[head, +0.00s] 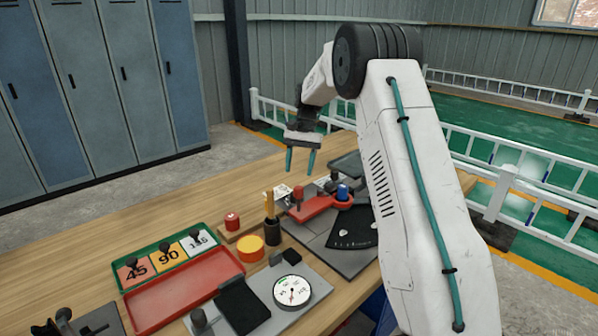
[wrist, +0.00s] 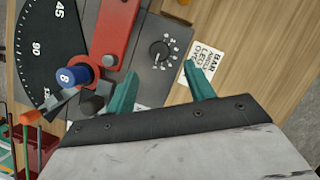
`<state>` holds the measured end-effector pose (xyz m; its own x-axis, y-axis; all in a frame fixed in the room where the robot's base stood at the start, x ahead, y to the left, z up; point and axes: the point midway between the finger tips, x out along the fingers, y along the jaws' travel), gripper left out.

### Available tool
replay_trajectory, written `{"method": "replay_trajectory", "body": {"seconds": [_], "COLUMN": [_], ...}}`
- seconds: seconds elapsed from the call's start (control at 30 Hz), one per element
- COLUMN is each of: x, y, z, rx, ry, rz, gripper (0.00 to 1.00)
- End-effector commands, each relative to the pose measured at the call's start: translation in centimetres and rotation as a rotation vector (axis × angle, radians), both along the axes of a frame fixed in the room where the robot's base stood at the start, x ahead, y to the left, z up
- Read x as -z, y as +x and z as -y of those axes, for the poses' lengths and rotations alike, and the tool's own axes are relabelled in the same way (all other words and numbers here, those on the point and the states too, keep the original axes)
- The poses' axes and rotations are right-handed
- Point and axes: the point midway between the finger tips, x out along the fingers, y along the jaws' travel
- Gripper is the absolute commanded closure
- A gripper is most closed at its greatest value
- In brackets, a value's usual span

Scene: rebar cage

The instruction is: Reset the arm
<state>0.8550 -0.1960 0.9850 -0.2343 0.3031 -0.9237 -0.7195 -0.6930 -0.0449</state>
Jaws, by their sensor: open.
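My gripper (head: 300,161) hangs over the wooden table (head: 150,194) with its two teal fingers apart and nothing between them. In the wrist view the open fingers (wrist: 160,88) point at a grey device with a black dial knob (wrist: 160,53) and a white printed card (wrist: 204,65). The fingertips appear to be above the table, clear of the things below. My white arm covers part of the table's right side in the head view.
A bending device with a red arm (head: 316,207), a blue peg (head: 343,192) and a black angle plate (head: 352,232) stands below my gripper. Number cards lie in a green tray (head: 122,271) beside a red tray (head: 185,292). A round gauge (head: 292,290) sits at the front.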

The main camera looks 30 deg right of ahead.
Motion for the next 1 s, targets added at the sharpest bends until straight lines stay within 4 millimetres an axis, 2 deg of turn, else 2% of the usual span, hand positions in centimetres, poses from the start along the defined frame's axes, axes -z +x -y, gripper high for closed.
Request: {"method": "replay_trajectory", "body": {"seconds": [0.4,0.47,0.57,0.67,0.77,0.9,1.0], "x": [-0.1,-0.6,-2.6,-5.7,-9.0,-12.6,-14.5], "y": [-0.1,-0.3,-1.5,-3.8,-6.9,-12.0,-16.0], "z": [-0.1,-0.3,-1.4,-3.3,-5.5,-8.3,-10.2], "rx": [-0.001,-0.008,-0.036,-0.090,-0.154,-0.245,-0.311], "ry": [0.000,-0.003,-0.012,-0.031,-0.052,-0.081,-0.102], "rz": [0.001,0.006,0.026,0.059,0.100,0.155,0.193], "gripper": [0.47,0.47,0.47,0.47,0.47,0.47,0.47]}}
